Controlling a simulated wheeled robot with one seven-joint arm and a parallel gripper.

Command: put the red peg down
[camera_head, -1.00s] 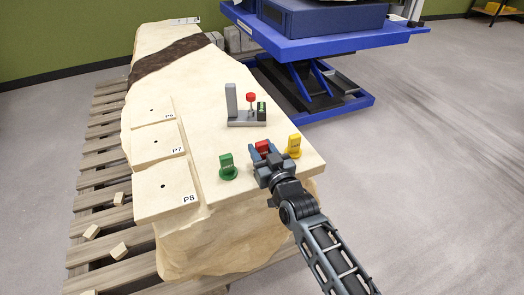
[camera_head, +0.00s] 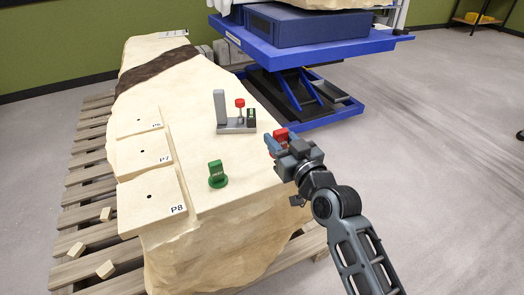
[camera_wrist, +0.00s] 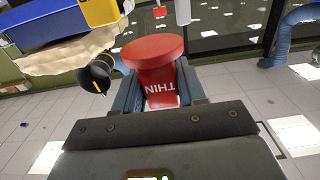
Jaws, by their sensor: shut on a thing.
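My gripper (camera_head: 279,144) is shut on the red peg (camera_head: 281,133) at the right edge of the pale stone block (camera_head: 225,215). In the wrist view the red peg (camera_wrist: 158,75) sits between the two fingers, with its round flange beyond the fingertips and the label "THIN" reading upside down. Whether the peg touches anything is unclear. A green peg (camera_head: 217,174) stands on the block, left of my gripper. The yellow peg is not visible in the head view, and my gripper covers part of that area.
Slabs marked P6 (camera_head: 137,121), P7 (camera_head: 143,157) and P8 (camera_head: 150,203), each with a hole, lie at the left. A grey fixture with a red knob (camera_head: 239,103) stands behind the green peg. A blue lift table (camera_head: 300,44) stands at the back.

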